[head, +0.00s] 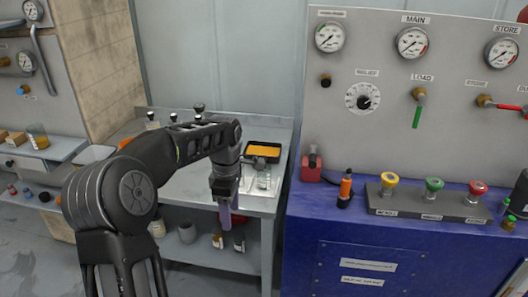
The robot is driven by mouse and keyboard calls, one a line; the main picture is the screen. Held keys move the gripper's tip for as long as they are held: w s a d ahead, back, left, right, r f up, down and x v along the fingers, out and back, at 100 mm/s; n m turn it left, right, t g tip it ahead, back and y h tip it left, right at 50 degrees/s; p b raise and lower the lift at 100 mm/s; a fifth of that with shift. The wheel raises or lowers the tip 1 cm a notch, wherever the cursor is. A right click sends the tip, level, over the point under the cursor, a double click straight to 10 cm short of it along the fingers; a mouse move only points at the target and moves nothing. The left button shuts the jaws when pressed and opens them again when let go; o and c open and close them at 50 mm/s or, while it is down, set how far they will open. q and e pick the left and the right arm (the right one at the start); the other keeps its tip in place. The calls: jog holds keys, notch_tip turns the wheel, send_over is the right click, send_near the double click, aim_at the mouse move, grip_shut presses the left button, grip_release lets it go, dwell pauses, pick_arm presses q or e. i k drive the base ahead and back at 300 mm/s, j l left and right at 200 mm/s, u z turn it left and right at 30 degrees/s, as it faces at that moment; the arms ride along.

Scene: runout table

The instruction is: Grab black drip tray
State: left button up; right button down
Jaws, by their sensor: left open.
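The black drip tray (264,144) lies on the grey metal table (262,204), near its back right part. It is a shallow tray with an orange surface inside. My left gripper (225,213) hangs down in front of and to the left of the tray, near the table's front edge. It is open, and nothing shows between its fingers. It is apart from the tray. My left arm covers much of the table's left part. My right gripper is not in view.
A clear container (264,180) stands on the table just in front of the tray. Small bottles (239,240) stand on the shelf below. A blue console (330,225) with a red block (312,172) borders the table on the right.

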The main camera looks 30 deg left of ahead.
aim_at(272, 153)
jog(key=i+j, duration=0.2)
jog(key=i, duration=0.2)
jog(key=i+j, duration=0.25)
jog(key=i, duration=0.2)
jog(key=i+j, duration=0.2)
jog(key=i, duration=0.2)
